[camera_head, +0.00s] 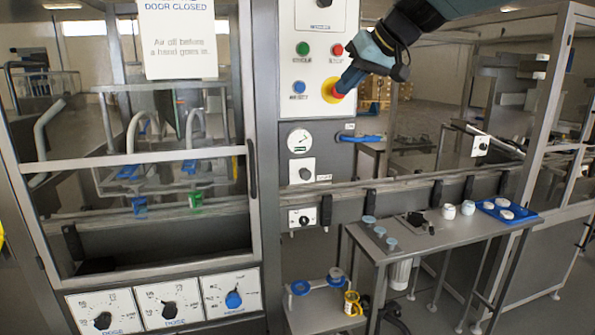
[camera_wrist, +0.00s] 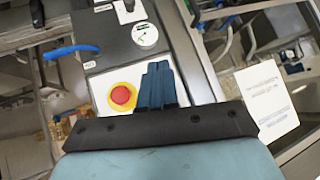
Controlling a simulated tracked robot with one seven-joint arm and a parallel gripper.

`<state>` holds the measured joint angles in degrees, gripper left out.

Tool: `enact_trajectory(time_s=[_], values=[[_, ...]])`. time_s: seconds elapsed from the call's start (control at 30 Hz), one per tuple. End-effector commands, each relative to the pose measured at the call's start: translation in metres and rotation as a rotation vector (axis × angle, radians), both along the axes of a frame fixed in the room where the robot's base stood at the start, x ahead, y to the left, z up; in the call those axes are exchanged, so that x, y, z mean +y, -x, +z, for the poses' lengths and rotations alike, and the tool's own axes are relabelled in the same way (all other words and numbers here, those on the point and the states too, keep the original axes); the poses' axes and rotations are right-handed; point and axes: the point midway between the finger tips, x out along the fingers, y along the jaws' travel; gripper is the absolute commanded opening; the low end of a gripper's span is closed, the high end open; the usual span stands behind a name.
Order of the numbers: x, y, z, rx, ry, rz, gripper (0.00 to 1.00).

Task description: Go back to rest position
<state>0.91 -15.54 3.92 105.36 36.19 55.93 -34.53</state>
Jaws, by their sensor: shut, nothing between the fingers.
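My gripper (camera_head: 346,82) is at the upper part of the control panel in the head view, in front of the red emergency stop button with its yellow surround (camera_head: 331,90). Its blue fingers are shut together with nothing between them. In the wrist view the shut fingers (camera_wrist: 158,72) point at the panel, just right of the red button (camera_wrist: 121,95). The head view does not show clearly whether the fingertips touch the button; in the wrist view they appear beside it.
A green button (camera_head: 303,48), a red button (camera_head: 338,49) and a blue button (camera_head: 299,87) sit on the panel. A blue-handled valve (camera_head: 360,138) sticks out below. A side table (camera_head: 440,236) with jars and a blue tray (camera_head: 508,212) stands at right. A glazed door (camera_head: 150,170) is left.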

Motion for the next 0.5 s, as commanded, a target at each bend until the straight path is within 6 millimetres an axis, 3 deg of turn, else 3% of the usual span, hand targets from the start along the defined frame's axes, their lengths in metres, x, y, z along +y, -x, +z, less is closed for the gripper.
enact_trajectory(time_s=[0.1, 0.5], values=[[-0.023, 0.043, -0.036, 0.062, 0.057, -0.088, 0.00], [-0.101, 0.177, -0.164, 0.212, 0.228, -0.390, 0.00]])
